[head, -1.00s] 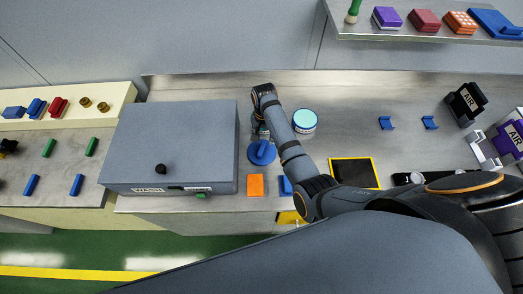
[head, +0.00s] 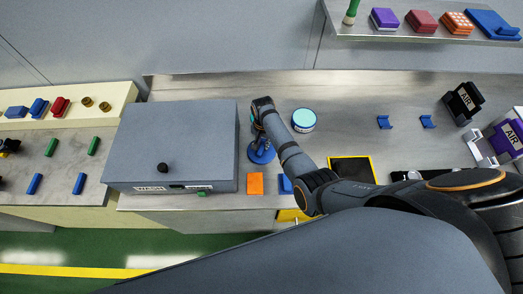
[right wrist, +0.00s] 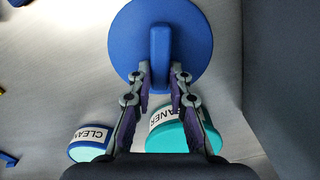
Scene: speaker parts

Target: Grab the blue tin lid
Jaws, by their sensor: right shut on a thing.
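The blue tin lid (head: 260,154) is a round disc with a raised bar handle, near the front edge of the bench just right of the grey box. It shows large in the right wrist view (right wrist: 195,40), where its bar runs between my fingertips. My right gripper (right wrist: 160,72) is shut on that bar; in the head view it (head: 262,144) partly covers the lid. Whether the lid touches the bench is hard to tell. A teal tin labelled CLEANER (right wrist: 185,136) stands behind the gripper, mostly hidden by my arm in the head view. My left gripper is out of view.
A blue-sided tin with a pale teal top (head: 304,120) stands right of my arm. The grey box (head: 170,140) is close on the left. An orange block (head: 255,184) and a blue block (head: 285,185) lie at the front edge. The bench behind is clear.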

